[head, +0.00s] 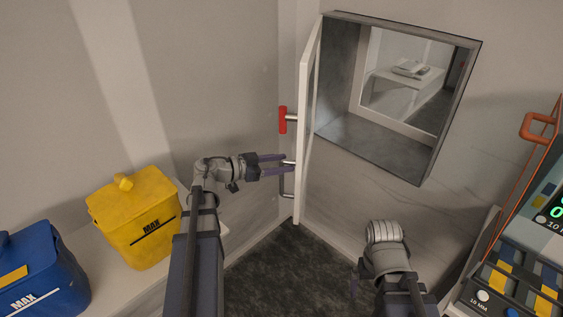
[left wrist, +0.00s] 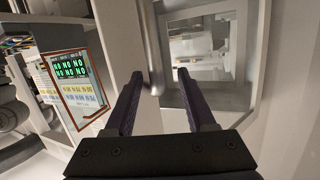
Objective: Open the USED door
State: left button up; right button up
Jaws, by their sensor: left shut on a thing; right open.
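The door (head: 304,125) is a pale-framed pane seen almost edge-on in the head view. It stands swung out to the left from the grey wall opening (head: 385,150). I cannot read a USED label on it. A metal bar handle (left wrist: 152,50) runs down between the fingers in the left wrist view. My left gripper (head: 285,164) is shut on this handle at the door's left side; its fingers also show in the left wrist view (left wrist: 158,98). My right arm is at the lower right of the head view, but I cannot make out its gripper.
A red grip (head: 283,120) sticks out left of the door, above my gripper. A yellow bin (head: 135,215) and a blue bin (head: 40,270) stand on a ledge at left. An instrument with a lit display (head: 552,210) is at right. The dark floor (head: 275,270) below is clear.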

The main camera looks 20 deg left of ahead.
pick_arm(q)
jog(key=s+a, duration=0.3)
jog(key=a, duration=0.5)
jog(key=shift+s+r, duration=0.15)
jog(key=shift+s, duration=0.2)
dwell(0.3)
dwell(0.4)
